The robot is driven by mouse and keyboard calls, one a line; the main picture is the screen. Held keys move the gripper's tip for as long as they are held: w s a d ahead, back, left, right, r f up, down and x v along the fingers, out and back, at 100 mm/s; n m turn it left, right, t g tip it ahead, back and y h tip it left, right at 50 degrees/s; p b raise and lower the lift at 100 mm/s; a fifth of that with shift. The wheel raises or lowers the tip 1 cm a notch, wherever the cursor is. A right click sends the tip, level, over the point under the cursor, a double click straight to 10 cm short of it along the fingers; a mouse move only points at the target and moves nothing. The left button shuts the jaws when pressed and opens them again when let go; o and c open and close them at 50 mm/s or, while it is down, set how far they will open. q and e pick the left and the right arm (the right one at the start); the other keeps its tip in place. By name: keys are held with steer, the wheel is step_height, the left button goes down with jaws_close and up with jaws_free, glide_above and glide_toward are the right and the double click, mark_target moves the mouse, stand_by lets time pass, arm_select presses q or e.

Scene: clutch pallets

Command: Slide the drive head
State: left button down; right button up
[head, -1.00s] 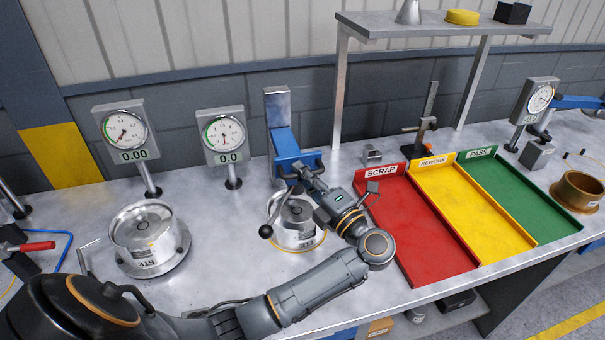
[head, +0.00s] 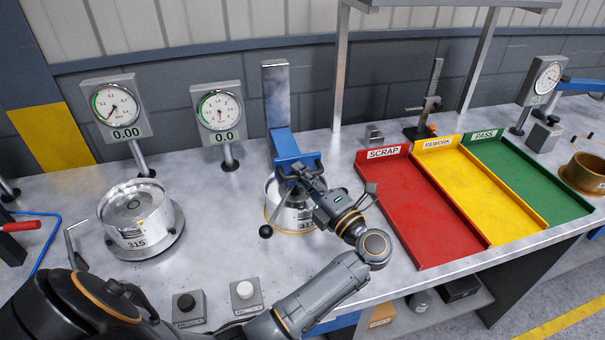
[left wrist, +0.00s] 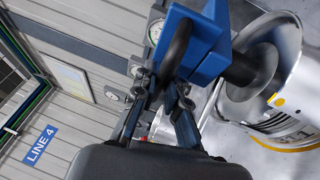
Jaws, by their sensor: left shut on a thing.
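The blue drive head (head: 284,146) sits on an upright steel column (head: 275,90) at the middle of the bench. A silver clutch drum (head: 290,216) stands below it, its top partly hidden by the head and my gripper. My left gripper (head: 305,176) is shut on the drive head's handle at its front. In the left wrist view, the fingers close on the dark handle (left wrist: 178,50) beside the blue block (left wrist: 205,45). A dark round spindle (left wrist: 258,70) reaches from the head to the drum; whether it touches is unclear. My right gripper is out of view.
Another drum (head: 135,215) stands at left below two dial gauges. Black (head: 189,305) and white (head: 244,291) push buttons are near the front edge, close to my forearm. Red (head: 430,215), yellow (head: 470,190) and green (head: 530,185) trays lie empty at right.

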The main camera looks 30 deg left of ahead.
arm_select(q)
steer(key=shift+f, duration=0.1)
steer(key=c, duration=1.4)
jaws_free()
steer(key=shift+o, duration=0.2)
steer(key=shift+a, duration=0.1)
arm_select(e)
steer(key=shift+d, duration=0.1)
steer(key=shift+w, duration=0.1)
arm_select(q)
steer(key=v, duration=0.7)
steer(key=shift+d, duration=0.25)
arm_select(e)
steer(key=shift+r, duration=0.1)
